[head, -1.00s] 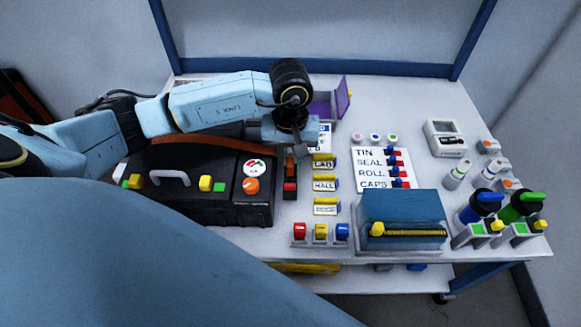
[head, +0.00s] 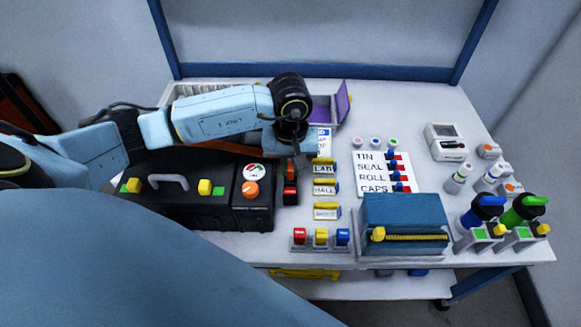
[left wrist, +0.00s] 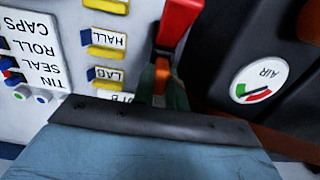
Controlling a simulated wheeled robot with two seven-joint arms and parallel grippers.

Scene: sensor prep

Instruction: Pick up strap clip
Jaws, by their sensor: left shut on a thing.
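The strap clip, a red and black piece (head: 290,196), stands in the narrow gap between the black case (head: 190,215) and the row of yellow-topped labels. My left gripper (head: 297,166) points down at its far end. In the left wrist view the red part (left wrist: 180,28) lies just beyond the fingertips (left wrist: 161,78). The left gripper is shut on the clip, with a small orange piece showing between the fingers. The exact contact is partly hidden by the fingers. The orange-brown strap (head: 215,145) runs along the far side of the case. My right gripper is not in view.
Labelled holders (head: 324,191) stand close to the right of the clip. Red, yellow and blue blocks (head: 321,236) sit in front. A purple-lidded box (head: 343,103) is behind. A blue box (head: 405,217) and bottles (head: 487,207) stand to the right.

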